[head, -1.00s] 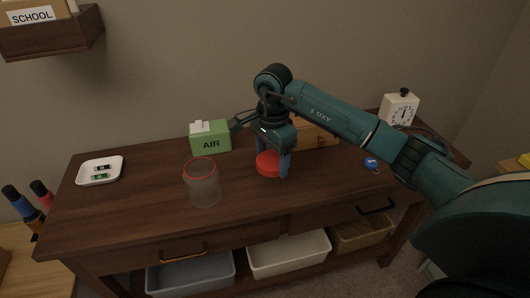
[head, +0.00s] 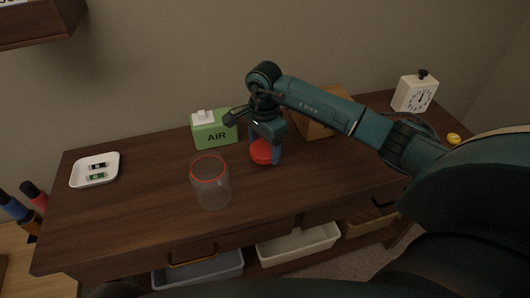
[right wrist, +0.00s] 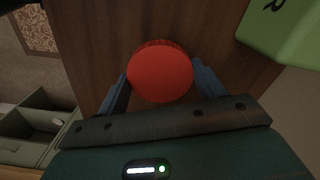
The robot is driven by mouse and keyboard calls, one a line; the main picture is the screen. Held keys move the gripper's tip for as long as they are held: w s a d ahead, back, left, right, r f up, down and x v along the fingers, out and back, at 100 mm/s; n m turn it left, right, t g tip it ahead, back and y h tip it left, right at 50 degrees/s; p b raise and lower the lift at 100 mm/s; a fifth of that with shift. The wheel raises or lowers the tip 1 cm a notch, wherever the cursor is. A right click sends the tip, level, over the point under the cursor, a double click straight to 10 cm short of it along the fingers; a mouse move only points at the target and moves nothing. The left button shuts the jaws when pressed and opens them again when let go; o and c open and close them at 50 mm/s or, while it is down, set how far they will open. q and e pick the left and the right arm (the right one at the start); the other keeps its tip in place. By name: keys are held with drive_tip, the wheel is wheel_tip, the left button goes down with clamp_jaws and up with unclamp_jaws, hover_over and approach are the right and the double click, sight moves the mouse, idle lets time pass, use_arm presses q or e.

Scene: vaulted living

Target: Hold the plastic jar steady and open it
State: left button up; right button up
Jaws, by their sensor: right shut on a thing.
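The clear plastic jar (head: 212,188) stands upright on the wooden table in the head view, with a red ring at its top and its mouth uncovered. My right gripper (head: 264,158) is to the right of and behind the jar, apart from it. It is shut on a round red lid (head: 261,151). In the right wrist view the red lid (right wrist: 160,71) sits between the two blue fingers of my right gripper (right wrist: 160,82). I cannot tell how far the lid is above the tabletop. My left gripper is not in view.
A green AIR box (head: 214,132) stands behind the jar. A white tray (head: 78,176) with small batteries lies at the left.

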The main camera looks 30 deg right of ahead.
sight(264, 148)
wheel_tip(264, 148, down, 3)
drive_tip(key=shift+f, duration=0.2)
drive_tip(key=shift+f, duration=0.1)
drive_tip(key=shift+f, duration=0.15)
drive_tip(key=o, duration=1.1)
